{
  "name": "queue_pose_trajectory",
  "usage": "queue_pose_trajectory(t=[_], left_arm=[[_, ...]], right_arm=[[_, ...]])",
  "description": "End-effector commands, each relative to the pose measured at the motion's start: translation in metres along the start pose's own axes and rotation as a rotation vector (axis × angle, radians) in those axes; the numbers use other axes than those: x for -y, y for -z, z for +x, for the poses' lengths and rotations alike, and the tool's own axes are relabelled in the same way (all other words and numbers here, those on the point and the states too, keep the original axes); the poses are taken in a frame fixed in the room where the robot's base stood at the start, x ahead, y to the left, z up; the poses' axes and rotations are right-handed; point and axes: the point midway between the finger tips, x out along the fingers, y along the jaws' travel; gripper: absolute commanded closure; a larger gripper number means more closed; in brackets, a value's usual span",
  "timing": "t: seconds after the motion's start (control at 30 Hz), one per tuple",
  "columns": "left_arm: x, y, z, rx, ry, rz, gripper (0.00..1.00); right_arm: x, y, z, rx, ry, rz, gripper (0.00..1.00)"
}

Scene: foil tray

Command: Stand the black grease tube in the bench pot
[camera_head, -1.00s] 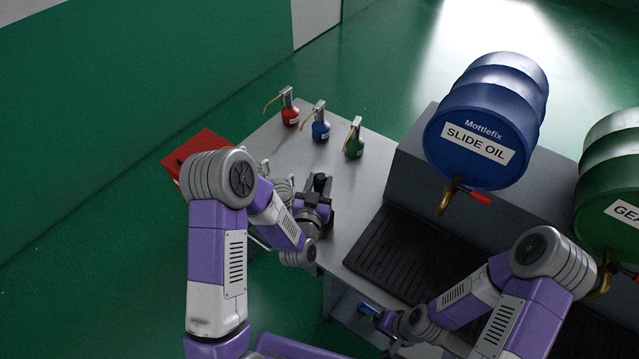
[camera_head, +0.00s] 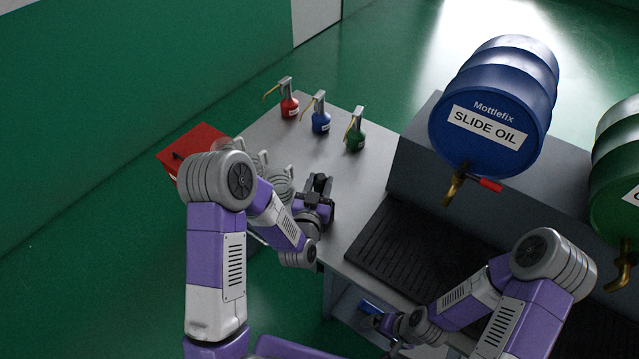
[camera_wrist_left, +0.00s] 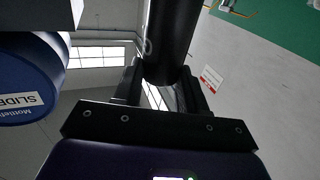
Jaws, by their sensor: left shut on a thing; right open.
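My left gripper (camera_head: 319,184) is over the grey bench top, just right of the arm's own elbow and forearm. It is shut on a black tube (camera_wrist_left: 172,38), which stands out between the fingers in the left wrist view. In the head view the tube cannot be told apart from the dark fingers. My right gripper (camera_head: 378,324) is low at the bench's front, by the lower shelf, open; its fingertips are hard to make out. The bench pot is not clear to me; pale ringed shapes (camera_head: 279,184) beside the left gripper are partly hidden by my left arm.
Red (camera_head: 289,107), blue (camera_head: 320,122) and green (camera_head: 355,138) oil cans stand along the bench's back. A red box (camera_head: 196,143) is at its left end. A blue drum (camera_head: 490,105) and green drum (camera_head: 619,185) sit right, above a dark grated tray (camera_head: 410,253).

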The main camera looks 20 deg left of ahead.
Motion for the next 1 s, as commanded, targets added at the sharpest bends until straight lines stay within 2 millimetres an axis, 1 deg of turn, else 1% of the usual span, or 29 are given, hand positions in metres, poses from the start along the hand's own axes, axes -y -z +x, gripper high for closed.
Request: queue_pose_trajectory(t=[0.17,0.2,0.37,0.63,0.77,0.87,1.0], left_arm=[[0.0,0.002,0.0,-0.004,0.0,0.0,1.0],[0.0,0.002,0.0,-0.004,0.0,0.0,0.55],[0.0,0.001,0.0,-0.003,0.0,0.0,0.3],[0.0,-0.001,-0.001,0.003,0.0,0.0,0.29],[0.0,-0.001,-0.007,0.003,-0.001,0.0,0.29],[0.0,-0.001,-0.02,0.003,-0.002,0.0,0.29],[-0.001,-0.002,-0.046,0.003,-0.003,0.0,0.29]], right_arm=[[0.0,0.0,-0.001,0.0,0.0,0.0,0.0],[0.0,0.0,-0.001,0.0,0.0,0.0,0.0],[0.0,0.0,-0.001,0.0,0.0,0.0,0.0],[0.0,0.0,0.0,0.0,0.0,0.0,0.0],[0.0,0.0,0.001,0.0,0.0,0.0,0.0],[-0.001,0.0,0.003,0.0,0.0,0.0,0.0],[-0.003,0.0,0.008,0.0,0.0,0.0,0.0]])
